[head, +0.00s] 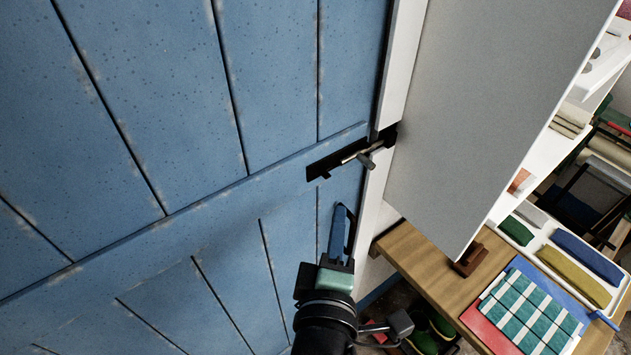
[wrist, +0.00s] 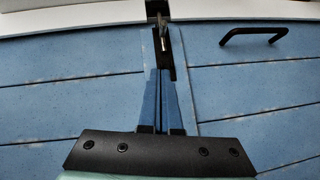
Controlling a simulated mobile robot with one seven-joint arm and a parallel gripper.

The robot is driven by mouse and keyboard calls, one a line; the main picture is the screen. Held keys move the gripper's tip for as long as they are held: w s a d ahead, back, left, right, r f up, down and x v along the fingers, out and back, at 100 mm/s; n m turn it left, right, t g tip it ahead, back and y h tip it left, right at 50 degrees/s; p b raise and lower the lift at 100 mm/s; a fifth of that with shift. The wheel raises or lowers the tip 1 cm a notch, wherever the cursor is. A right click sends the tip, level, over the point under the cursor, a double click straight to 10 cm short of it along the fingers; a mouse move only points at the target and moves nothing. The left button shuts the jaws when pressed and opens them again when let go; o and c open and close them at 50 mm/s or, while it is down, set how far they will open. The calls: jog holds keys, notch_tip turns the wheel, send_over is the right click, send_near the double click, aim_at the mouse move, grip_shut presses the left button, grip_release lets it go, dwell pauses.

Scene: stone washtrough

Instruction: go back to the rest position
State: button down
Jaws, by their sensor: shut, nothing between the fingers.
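My gripper (head: 341,212) is shut and empty in front of the blue plank door (head: 130,120), its blue fingers pointing up toward a sliding bolt (head: 355,153). The bolt has a dark plate and a metal rod, and sits at the door's edge by the white frame. In the wrist view my gripper's closed fingers (wrist: 165,95) lie just below the bolt (wrist: 162,40) in the picture, with the rod's end showing beyond them. I cannot tell for certain whether the fingertips touch the bolt plate.
A black door handle (wrist: 255,35) is to the right in the wrist view. In the head view, a grey panel (head: 480,100) stands right of the frame. A wooden table (head: 430,258) holds a checked cloth (head: 530,308) and a white tray (head: 540,240) of folded cloths.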

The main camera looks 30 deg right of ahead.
jog(key=shift+d, duration=0.1)
jog(key=w+a+r+m+t+y+b, duration=0.1)
jog(key=w+a+r+m+t, duration=0.25)
jog(key=r, duration=0.65)
jog(key=w+a+r+m+t+y+b, duration=0.1)
jog(key=w+a+r+m+t+y, duration=0.2)
jog(key=r, duration=0.6)
jog(key=s+a+r+m+t+y, duration=0.1)
jog(key=a+r, duration=0.4)
jog(key=r, duration=0.5)
jog(key=s+a+r+m+t+y+b, duration=0.1)
jog(key=s+a+r+t+y, duration=0.3)
jog(key=r, duration=0.7)
jog(key=s+a+m+t, duration=0.1)
jog(key=s+t, duration=0.1)
jog(key=shift+s+a, duration=0.15)
jog(key=shift+s, duration=0.15)
